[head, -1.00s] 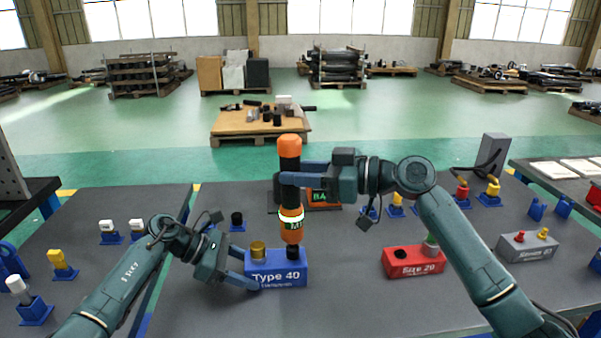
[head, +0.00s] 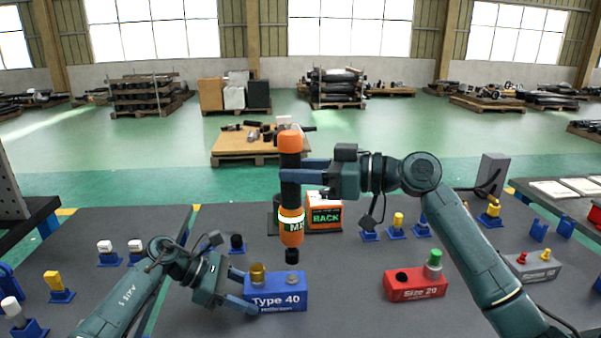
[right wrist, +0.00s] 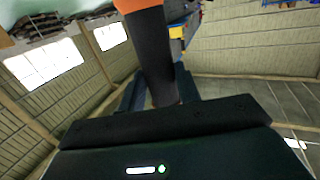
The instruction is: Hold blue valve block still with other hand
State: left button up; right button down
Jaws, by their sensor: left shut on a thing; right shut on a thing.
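The blue valve block (head: 283,297), lettered "Type 40", sits on the grey table with a brass fitting (head: 257,274) on its top left. My left gripper (head: 248,290) is shut on the block's left end. My right gripper (head: 291,177) is shut on the dark middle of an upright orange and black tool (head: 291,226) with a glowing ring. The tool's black lower tip (head: 292,256) is a little above the block's right part. In the right wrist view the tool's dark shaft (right wrist: 155,60) stands between the fingers.
A red block (head: 415,290) lettered "Size 20" with a green-topped piece stands to the right. A grey block (head: 530,268) is farther right. An orange and white box (head: 324,214) is behind the tool. Several small blue stands line the table. Bare table lies between the blue and red blocks.

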pick_arm(q)
jog(key=o, duration=1.2)
pick_arm(e)
jog(key=shift+r, duration=0.25)
pick_arm(q)
jog(key=shift+o, duration=0.2)
